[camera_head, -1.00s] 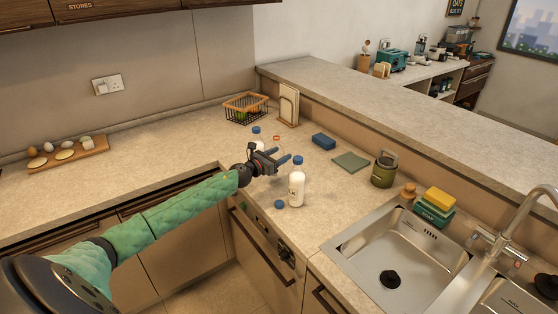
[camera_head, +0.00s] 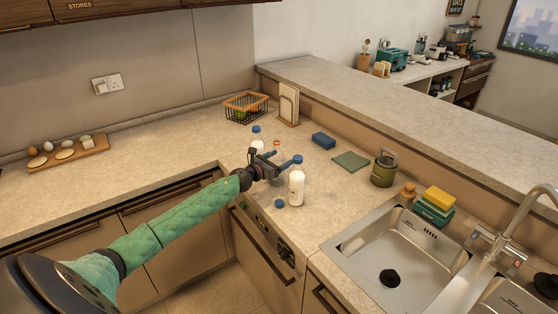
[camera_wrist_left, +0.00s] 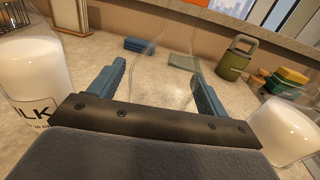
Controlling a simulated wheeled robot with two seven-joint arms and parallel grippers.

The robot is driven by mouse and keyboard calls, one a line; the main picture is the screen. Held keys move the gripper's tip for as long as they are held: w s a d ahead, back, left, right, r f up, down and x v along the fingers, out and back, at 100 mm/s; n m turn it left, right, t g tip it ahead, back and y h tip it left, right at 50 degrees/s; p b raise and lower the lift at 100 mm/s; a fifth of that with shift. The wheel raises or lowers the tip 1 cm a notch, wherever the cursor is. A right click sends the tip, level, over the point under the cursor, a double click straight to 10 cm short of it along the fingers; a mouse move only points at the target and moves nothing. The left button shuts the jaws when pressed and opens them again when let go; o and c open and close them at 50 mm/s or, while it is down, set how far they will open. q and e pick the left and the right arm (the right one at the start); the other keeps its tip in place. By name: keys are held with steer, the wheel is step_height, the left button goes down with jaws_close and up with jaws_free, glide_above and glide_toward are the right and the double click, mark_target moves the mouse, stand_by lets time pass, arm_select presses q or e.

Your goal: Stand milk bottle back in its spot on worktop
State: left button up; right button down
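In the left wrist view one bottle marked with "LK" (camera_wrist_left: 35,85) fills the left edge and another (camera_wrist_left: 283,130) the right edge. My left gripper (camera_head: 287,165) is between them, fingers apart. A clear, see-through vessel (camera_wrist_left: 172,62) shows between and beyond the fingers (camera_wrist_left: 160,85); whether they touch it I cannot tell. An orange-red ring (camera_head: 276,142) shows just behind the gripper. My right gripper is out of view.
A loose blue cap (camera_head: 279,204) lies near the front edge. A wire basket (camera_head: 246,108) and board rack (camera_head: 289,104) stand behind.

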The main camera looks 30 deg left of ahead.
arm_select(q)
steer(key=shift+r, duration=0.1)
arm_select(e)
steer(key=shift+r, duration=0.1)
arm_select(q)
steer(key=shift+s+a, duration=0.1)
steer(key=shift+s, duration=0.05)
steer(key=shift+s+a+f, duration=0.1)
steer(key=shift+s+f, duration=0.1)
steer(key=shift+s, duration=0.2)
steer(key=b+v, duration=0.4)
steer(key=v, duration=0.7)
steer(key=shift+r+b, duration=0.2)
steer(key=shift+b, duration=0.15)
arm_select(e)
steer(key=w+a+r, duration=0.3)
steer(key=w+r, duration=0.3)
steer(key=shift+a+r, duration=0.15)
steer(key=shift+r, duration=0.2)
